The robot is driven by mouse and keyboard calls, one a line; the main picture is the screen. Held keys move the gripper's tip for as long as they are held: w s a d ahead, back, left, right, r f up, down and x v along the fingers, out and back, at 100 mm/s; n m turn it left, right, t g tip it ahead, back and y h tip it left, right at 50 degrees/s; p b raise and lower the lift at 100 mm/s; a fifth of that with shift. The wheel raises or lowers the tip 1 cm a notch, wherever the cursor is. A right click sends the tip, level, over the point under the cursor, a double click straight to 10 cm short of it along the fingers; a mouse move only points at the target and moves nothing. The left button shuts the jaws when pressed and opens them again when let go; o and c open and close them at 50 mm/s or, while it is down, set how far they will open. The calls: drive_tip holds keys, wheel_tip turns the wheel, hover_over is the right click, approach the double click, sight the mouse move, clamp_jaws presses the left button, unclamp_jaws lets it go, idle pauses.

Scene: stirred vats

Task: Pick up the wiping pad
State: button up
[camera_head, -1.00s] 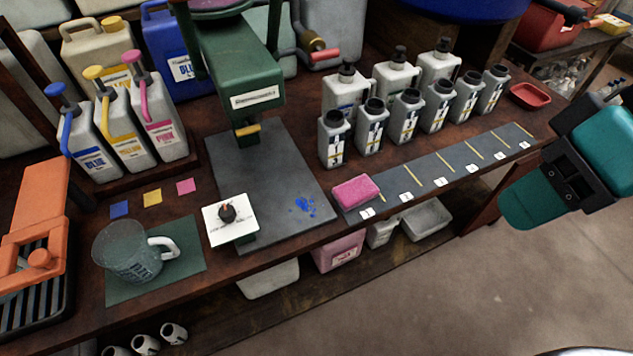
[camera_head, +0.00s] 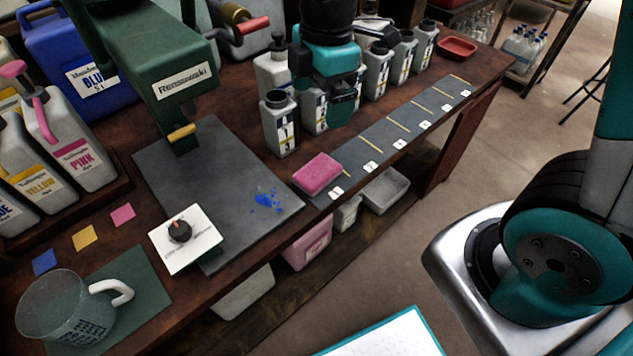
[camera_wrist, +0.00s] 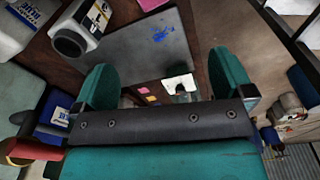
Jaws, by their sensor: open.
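The wiping pad (camera_head: 318,174) is a pink block. It lies flat at the near left end of the dark numbered strip, beside the grey plate. Part of it shows at the top edge of the wrist view (camera_wrist: 152,4). My gripper (camera_head: 335,98) is above the row of bottles, behind and above the pad and apart from it. In the wrist view my gripper's two teal fingers (camera_wrist: 165,82) stand wide apart with nothing between them.
Grey bottles (camera_head: 279,125) stand behind the strip (camera_head: 395,128), some partly hidden by my gripper. A green press (camera_head: 165,65) stands left over the grey plate (camera_head: 200,160), which bears a blue spill (camera_head: 268,201). A mug (camera_head: 60,305) is at front left. The strip beyond the pad is clear.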

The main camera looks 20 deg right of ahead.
drive_tip(key=w+d+f+n, duration=0.1)
drive_tip(key=w+f+n, duration=0.2)
drive_tip(key=f, duration=0.2)
drive_tip(key=b, duration=0.2)
hover_over(318, 170)
drive_tip(key=shift+h, duration=0.4)
wheel_tip(318, 170, down, 11)
drive_tip(key=shift+w+d+r, duration=0.15)
drive_tip(key=shift+f, duration=2.9)
drive_tip(key=c, duration=1)
drive_tip(key=shift+r, duration=0.1)
wheel_tip(318, 170, up, 20)
drive_tip(key=p, duration=0.2)
drive_tip(key=shift+o, duration=0.3)
